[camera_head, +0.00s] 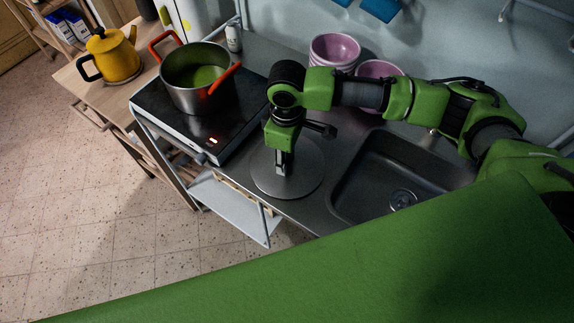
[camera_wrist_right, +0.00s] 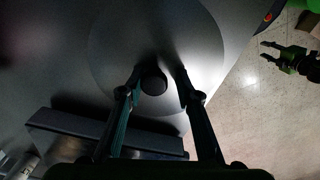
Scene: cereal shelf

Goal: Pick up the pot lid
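The pot lid (camera_head: 308,178) is a flat grey disc lying on the metal counter between the cooktop and the sink. It also shows in the right wrist view (camera_wrist_right: 110,48), with its round black knob (camera_wrist_right: 153,86) near the middle. My right gripper (camera_head: 283,168) points down over the lid's middle. In the right wrist view its fingers (camera_wrist_right: 160,76) stand on either side of the knob, with a clear gap on the right side. My left gripper (camera_wrist_right: 266,51) shows at the right edge of the wrist view, over the floor, its fingers apart and empty. It is outside the head view.
A pot (camera_head: 190,95) with red handles and green contents stands on the black cooktop (camera_head: 225,135) left of the lid. The sink (camera_head: 385,165) lies to the right. Pink bowls (camera_head: 333,50) stand at the back, and a yellow kettle (camera_head: 115,60) on the wooden table.

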